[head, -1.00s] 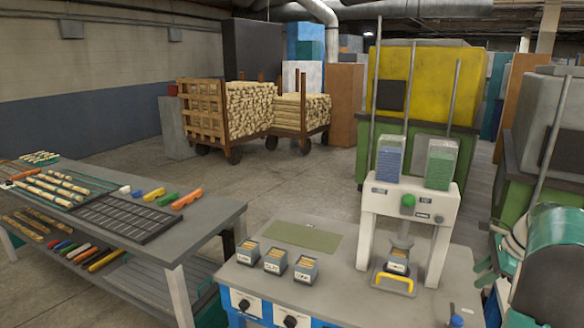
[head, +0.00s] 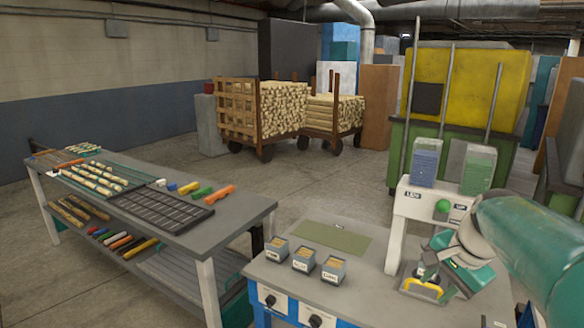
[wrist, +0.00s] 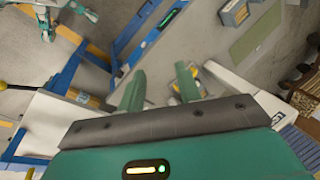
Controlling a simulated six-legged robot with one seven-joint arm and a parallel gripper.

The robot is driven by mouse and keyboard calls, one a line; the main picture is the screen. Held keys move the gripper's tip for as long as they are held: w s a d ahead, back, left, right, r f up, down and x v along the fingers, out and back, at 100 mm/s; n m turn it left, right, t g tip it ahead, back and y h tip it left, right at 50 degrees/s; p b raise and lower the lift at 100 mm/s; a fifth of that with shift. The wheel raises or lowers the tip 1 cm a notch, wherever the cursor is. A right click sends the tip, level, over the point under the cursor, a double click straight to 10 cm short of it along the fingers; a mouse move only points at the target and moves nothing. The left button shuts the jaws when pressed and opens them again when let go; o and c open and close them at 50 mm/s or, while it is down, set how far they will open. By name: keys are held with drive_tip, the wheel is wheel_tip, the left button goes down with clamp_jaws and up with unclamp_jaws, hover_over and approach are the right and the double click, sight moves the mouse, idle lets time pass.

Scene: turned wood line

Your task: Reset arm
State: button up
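My gripper (wrist: 160,79) shows in the wrist view with its two green fingers apart and nothing between them. In the head view my teal arm reaches in from the right edge, in front of the white press frame (head: 404,224). My gripper end is near the yellow handle (head: 421,292) at the press base and partly covers that area. I cannot tell from the head view whether it touches anything.
Three small labelled bins (head: 304,259) and a green mat (head: 331,236) lie on the grey bench. A table (head: 236,214) with a black tray (head: 160,208) and coloured pieces stands left. Wood carts (head: 265,112) stand behind. Open floor lies between.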

drive_tip(key=s+a+f+n+t+h, duration=0.1)
drive_tip(key=s+a+f+n, duration=0.2)
drive_tip(key=s+a+n, duration=0.9)
drive_tip(key=s+a, duration=0.2)
drive_tip(key=a, duration=0.1)
drive_tip(key=shift+a+f+n+t, duration=0.2)
drive_tip(key=shift+a+n+t, duration=0.1)
drive_tip(key=shift+a+n, duration=0.1)
